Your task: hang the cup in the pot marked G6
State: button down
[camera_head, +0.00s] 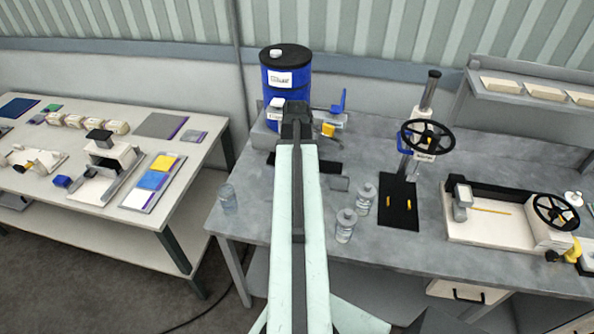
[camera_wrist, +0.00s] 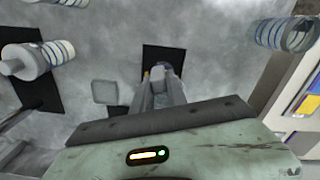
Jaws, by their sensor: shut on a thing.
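My gripper (camera_head: 297,112) is at the far end of my outstretched arm, over the back of the grey bench, in front of a blue drum. In the wrist view my gripper (camera_wrist: 162,74) is shut on a small grey thing (camera_wrist: 165,88) between its fingers; its shape is mostly hidden, so I cannot tell whether it is the cup. A black mat (camera_wrist: 163,54) lies below and beyond it. Two clear lidded jars (camera_head: 345,226) (camera_head: 366,196) stand right of my arm, and a clear glass container (camera_head: 228,200) stands left. No G6 mark is readable on anything.
The blue drum (camera_head: 284,84) stands against the wall. A press with a black handwheel (camera_head: 427,138) stands on the right, beside a long cream machine (camera_head: 490,222). A separate table (camera_head: 190,165) is at left.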

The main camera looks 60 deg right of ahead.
dwell(0.4)
jog(key=c, duration=1.3)
grip_release()
jog(key=shift+o, duration=0.2)
notch_tip(320, 180, up, 8)
jog(key=p, duration=0.8)
jog(key=shift+f, duration=0.15)
